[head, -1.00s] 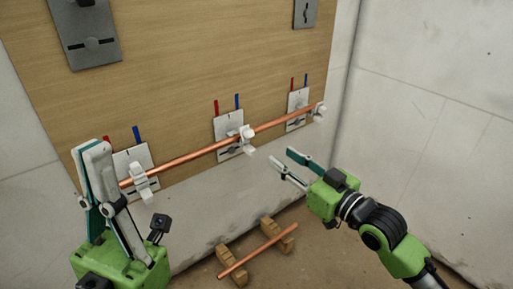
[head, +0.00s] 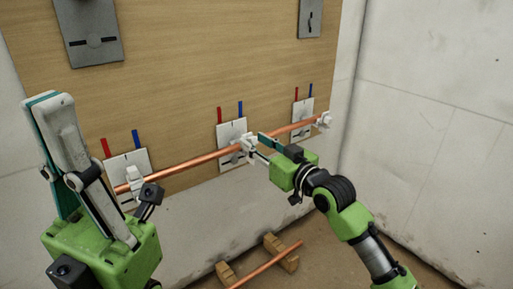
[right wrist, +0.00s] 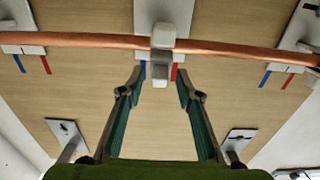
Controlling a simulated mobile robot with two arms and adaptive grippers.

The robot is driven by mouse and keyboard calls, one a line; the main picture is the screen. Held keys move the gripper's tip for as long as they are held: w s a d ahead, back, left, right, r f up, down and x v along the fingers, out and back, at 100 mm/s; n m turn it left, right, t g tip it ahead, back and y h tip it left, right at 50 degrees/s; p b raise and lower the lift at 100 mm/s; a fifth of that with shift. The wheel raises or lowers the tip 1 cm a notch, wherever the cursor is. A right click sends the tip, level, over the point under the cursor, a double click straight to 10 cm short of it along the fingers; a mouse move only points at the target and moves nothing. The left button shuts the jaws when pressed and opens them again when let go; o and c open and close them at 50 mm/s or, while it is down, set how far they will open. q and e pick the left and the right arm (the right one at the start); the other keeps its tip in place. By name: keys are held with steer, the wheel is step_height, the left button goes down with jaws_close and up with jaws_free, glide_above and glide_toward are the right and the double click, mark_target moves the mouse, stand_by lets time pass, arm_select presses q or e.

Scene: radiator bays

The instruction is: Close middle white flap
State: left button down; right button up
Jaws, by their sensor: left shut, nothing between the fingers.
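The middle white flap (head: 247,142) is on the middle bracket, where the copper pipe (head: 190,163) crosses it. In the right wrist view the flap (right wrist: 161,68) shows as white blocks above and below the pipe (right wrist: 85,40); I cannot tell whether it is closed. My right gripper (head: 259,146) is at the flap in the head view. In the right wrist view its fingers (right wrist: 160,85) are apart, one on each side below the flap, with nothing gripped. My left gripper (head: 44,99) is upright at the left, shut and empty, away from the flap.
Left (head: 135,178) and right (head: 323,119) white flaps hold the same pipe. Red and blue strips stand above the brackets on the wooden board (head: 190,60). Another copper pipe (head: 270,266) lies on wooden blocks on the floor. A pale wall (head: 440,110) is at right.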

steer(key=shift+a, duration=0.1)
jaws_close()
